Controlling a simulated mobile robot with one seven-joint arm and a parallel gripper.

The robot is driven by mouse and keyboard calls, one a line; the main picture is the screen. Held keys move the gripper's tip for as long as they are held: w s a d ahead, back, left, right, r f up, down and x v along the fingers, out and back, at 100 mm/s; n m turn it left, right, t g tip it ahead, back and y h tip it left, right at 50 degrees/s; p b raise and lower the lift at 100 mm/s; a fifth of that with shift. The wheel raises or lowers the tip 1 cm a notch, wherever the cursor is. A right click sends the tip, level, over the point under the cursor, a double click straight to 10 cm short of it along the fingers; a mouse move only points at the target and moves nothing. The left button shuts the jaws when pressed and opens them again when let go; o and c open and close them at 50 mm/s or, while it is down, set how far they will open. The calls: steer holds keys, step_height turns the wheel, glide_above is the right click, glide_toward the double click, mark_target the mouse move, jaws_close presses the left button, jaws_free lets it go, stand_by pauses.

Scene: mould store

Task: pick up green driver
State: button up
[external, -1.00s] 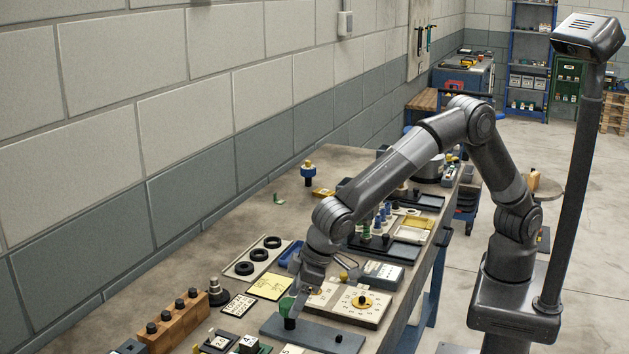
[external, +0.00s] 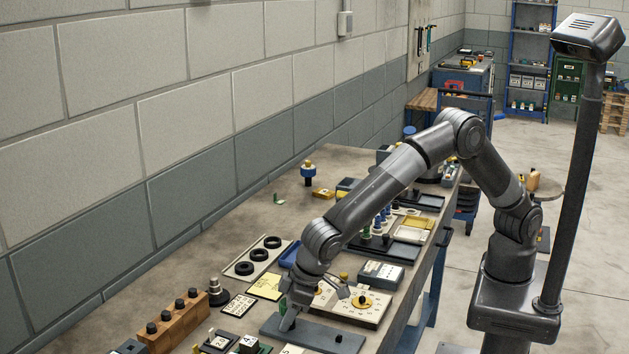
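A long grey-blue plate (external: 318,337) lies on the near part of the bench with a small black peg (external: 338,338) at its right. My gripper (external: 288,318) is lowered over the plate's left end, pointing down. Other green-handled pieces (external: 365,232) stand beside blue-handled ones (external: 388,209) in a rack farther along the bench.
A wooden block with black knobs (external: 174,322) stands left of the plate. A white dial board (external: 352,310) lies just behind the plate, with a grey box (external: 381,275) beyond. A tray of black rings (external: 258,256) lies near the wall. Bare bench shows along the wall.

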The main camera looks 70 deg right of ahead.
steer(key=c, duration=0.5)
steer(key=shift+o, duration=0.2)
